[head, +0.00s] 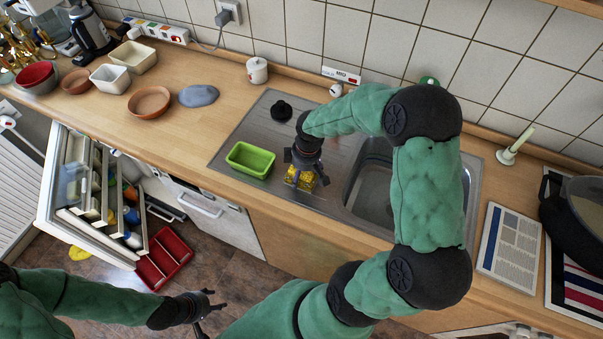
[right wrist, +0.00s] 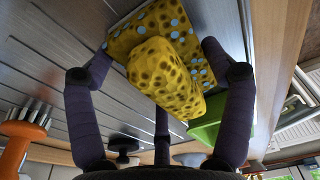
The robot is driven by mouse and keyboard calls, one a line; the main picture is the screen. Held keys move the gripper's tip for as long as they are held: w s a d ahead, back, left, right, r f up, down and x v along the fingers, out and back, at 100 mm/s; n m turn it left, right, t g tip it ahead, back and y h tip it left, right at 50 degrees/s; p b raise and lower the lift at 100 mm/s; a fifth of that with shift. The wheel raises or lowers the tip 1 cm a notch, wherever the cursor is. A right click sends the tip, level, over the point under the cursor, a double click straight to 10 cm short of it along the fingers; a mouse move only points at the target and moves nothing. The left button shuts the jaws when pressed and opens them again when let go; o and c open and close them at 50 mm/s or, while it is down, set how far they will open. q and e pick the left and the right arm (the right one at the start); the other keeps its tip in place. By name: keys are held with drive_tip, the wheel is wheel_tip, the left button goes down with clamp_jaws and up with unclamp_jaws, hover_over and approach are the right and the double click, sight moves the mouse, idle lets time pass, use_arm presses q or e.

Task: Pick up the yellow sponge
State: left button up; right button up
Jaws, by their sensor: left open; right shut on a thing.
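The yellow sponge (head: 307,181) is on or just above the steel drainboard, below my right gripper (head: 304,172) in the head view. In the right wrist view the sponge (right wrist: 165,80) is yellow with dark spots, with a blue-dotted yellow piece (right wrist: 150,22) against it. My right gripper's fingers (right wrist: 157,55) are on both sides of these yellow pieces, shut on them. I cannot tell whether the sponge is lifted. My left gripper (head: 208,304) is open and empty, low in front of the counter.
A green tub (head: 250,160) stands on the drainboard left of the sponge. The sink basin (head: 370,190) is to the right. A black round item (head: 281,110) is behind. An open drawer (head: 92,195) juts out at left.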

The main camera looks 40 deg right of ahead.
drive_tip(key=shift+r, duration=0.35)
wheel_tip(320, 180, up, 2)
drive_tip(key=shift+r+p, duration=0.15)
drive_tip(key=shift+p, duration=0.2)
use_arm(q)
wheel_tip(320, 180, up, 3)
drive_tip(key=shift+r+p, duration=0.1)
drive_tip(key=shift+p, duration=1.15)
use_arm(e)
drive_tip(key=s+a+r, duration=0.9)
drive_tip(key=s+r, duration=0.1)
drive_tip(key=shift+s+a, duration=0.2)
drive_tip(key=shift+w+f, duration=0.1)
